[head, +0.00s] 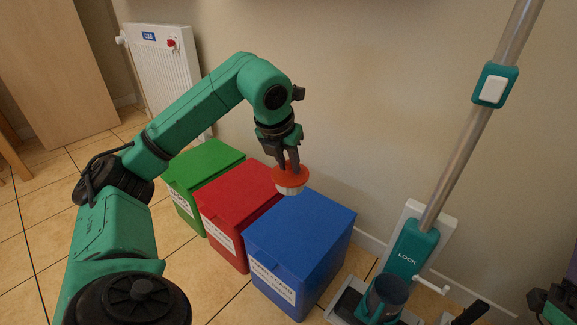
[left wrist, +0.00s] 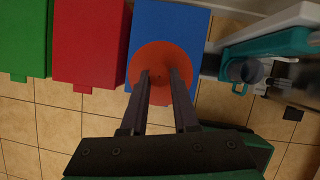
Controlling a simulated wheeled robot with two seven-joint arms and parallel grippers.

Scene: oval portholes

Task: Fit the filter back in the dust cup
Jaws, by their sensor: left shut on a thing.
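The filter (head: 290,179) has an orange-red round top and a pale pleated body below it. My left gripper (head: 287,166) is shut on the middle of its top and holds it in the air, above and in front of the bins. In the left wrist view the filter's orange disc (left wrist: 145,62) sits between the two fingertips (left wrist: 158,76). The dust cup (head: 386,295) is a dark, open-topped cup low on the vacuum, right of the filter and lower. It also shows in the left wrist view (left wrist: 246,71). My right gripper (head: 550,305) shows only in part at the right edge.
Green (head: 203,170), red (head: 238,205) and blue (head: 300,245) lidded bins stand in a row on the tiled floor. The vacuum's tube (head: 465,140) rises at the right, with a white handle (head: 432,285) near the cup. A radiator (head: 165,65) hangs behind.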

